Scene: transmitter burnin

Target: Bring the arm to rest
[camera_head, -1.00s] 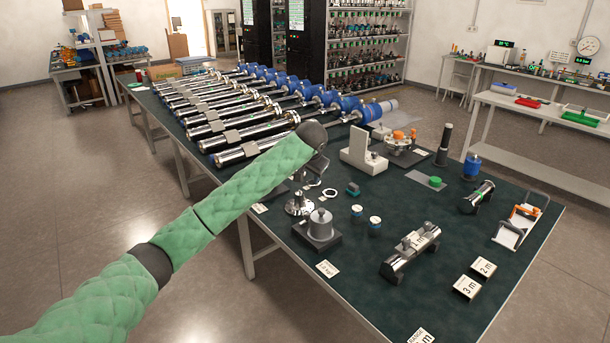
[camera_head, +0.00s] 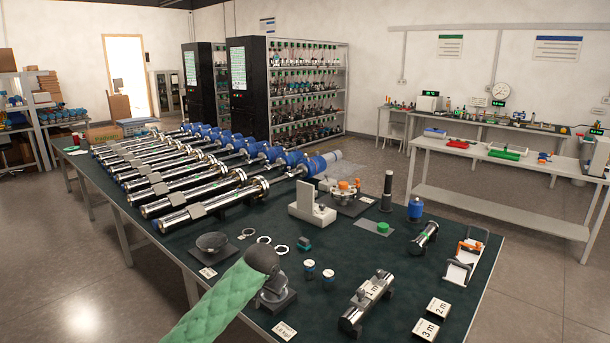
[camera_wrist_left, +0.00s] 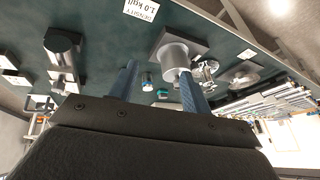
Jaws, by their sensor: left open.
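My left arm, in a green quilted sleeve, comes in from the bottom of the head view and ends in a dark round joint (camera_head: 262,257). In the left wrist view my left gripper (camera_wrist_left: 159,70) shows two blue fingers spread apart, with nothing held. A grey cylinder weight (camera_wrist_left: 175,54) on a square base shows beyond the fingers. In the head view the arm's end covers most of this weight (camera_head: 275,294). My right gripper is in neither view.
The dark green bench (camera_head: 255,331) carries a row of steel-and-blue transmitters (camera_head: 200,205), a horizontal steel cylinder (camera_head: 366,300), number blocks (camera_head: 427,329) and a white stand (camera_head: 311,206). Floor (camera_head: 100,295) is clear at left.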

